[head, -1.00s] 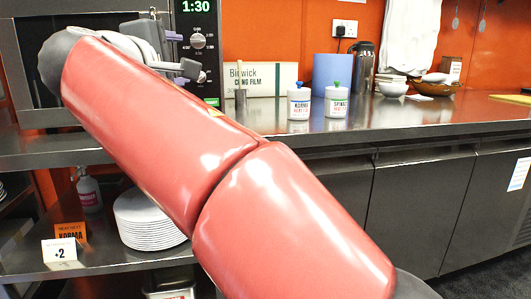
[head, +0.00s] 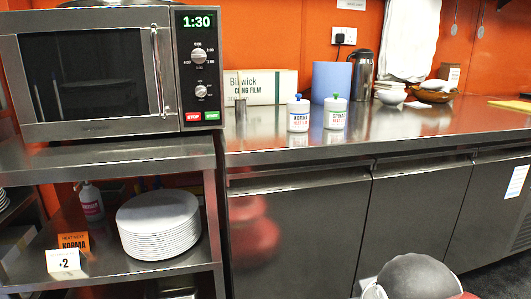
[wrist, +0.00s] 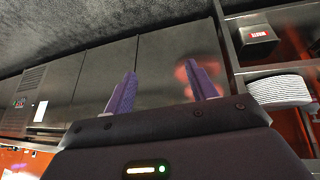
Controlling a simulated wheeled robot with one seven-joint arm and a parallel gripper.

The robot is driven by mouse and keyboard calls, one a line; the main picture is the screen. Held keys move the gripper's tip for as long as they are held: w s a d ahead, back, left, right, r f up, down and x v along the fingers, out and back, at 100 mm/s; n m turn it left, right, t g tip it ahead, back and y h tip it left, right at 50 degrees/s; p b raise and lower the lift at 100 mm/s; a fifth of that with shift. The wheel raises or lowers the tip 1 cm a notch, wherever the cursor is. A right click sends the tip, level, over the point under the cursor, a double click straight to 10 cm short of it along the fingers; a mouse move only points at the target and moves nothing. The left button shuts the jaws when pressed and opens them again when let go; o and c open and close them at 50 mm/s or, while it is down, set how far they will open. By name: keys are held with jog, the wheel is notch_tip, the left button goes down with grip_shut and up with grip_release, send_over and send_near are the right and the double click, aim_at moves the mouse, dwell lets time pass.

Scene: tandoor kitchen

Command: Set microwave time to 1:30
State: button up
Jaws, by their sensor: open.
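The microwave (head: 90,78) stands on the steel shelf at the left in the head view, its door shut. Its green display (head: 196,21) reads 1:30. Below the display are an upper dial (head: 198,56), a lower dial (head: 201,91), a red stop button (head: 193,116) and a green button (head: 212,116). In the wrist view my gripper (wrist: 163,92) is open and empty, its two purple fingers apart in front of the dark cabinet doors, away from the microwave.
Plates (head: 158,224) are stacked on the lower shelf near an orange korma card (head: 74,242). The counter (head: 390,124) holds two labelled pots (head: 298,115), a cling film box (head: 262,87), a blue roll (head: 331,82) and a flask (head: 362,72). Open space lies before the cabinets.

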jog(key=shift+m+y, duration=0.3)
jog(key=shift+m, duration=0.6)
jog(key=s+f, duration=0.2)
jog(key=f, duration=0.1)
jog(key=shift+s+f, duration=0.1)
jog(key=shift+s, duration=0.3)
